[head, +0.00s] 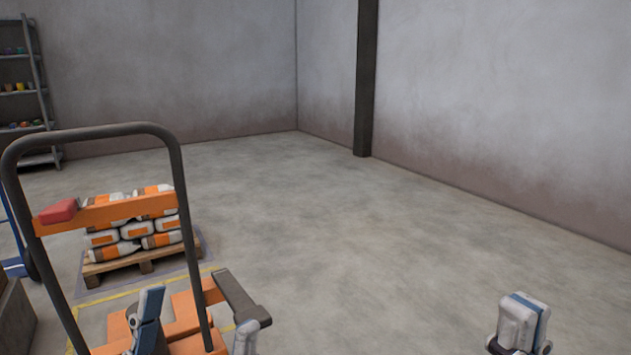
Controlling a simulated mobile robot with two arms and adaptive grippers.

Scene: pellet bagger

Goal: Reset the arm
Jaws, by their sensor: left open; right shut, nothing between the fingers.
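My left gripper (199,308) is at the lower left of the head view, with its two fingers spread apart and nothing seen between them. It shows in front of the orange base of a wheeled-looking frame; I cannot tell whether it touches it. My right gripper (522,320) is at the lower right, its fingers together and pointing up, over bare floor. Both arms are mostly below the picture's edge.
The orange frame (117,212) with a dark tubular hoop stands close at left. Behind it, a wooden pallet (145,262) bears stacked orange-white bags (135,232). A shelf rack (40,95) stands far left. A dark pillar (366,80) is at the wall. The middle and right floor is clear.

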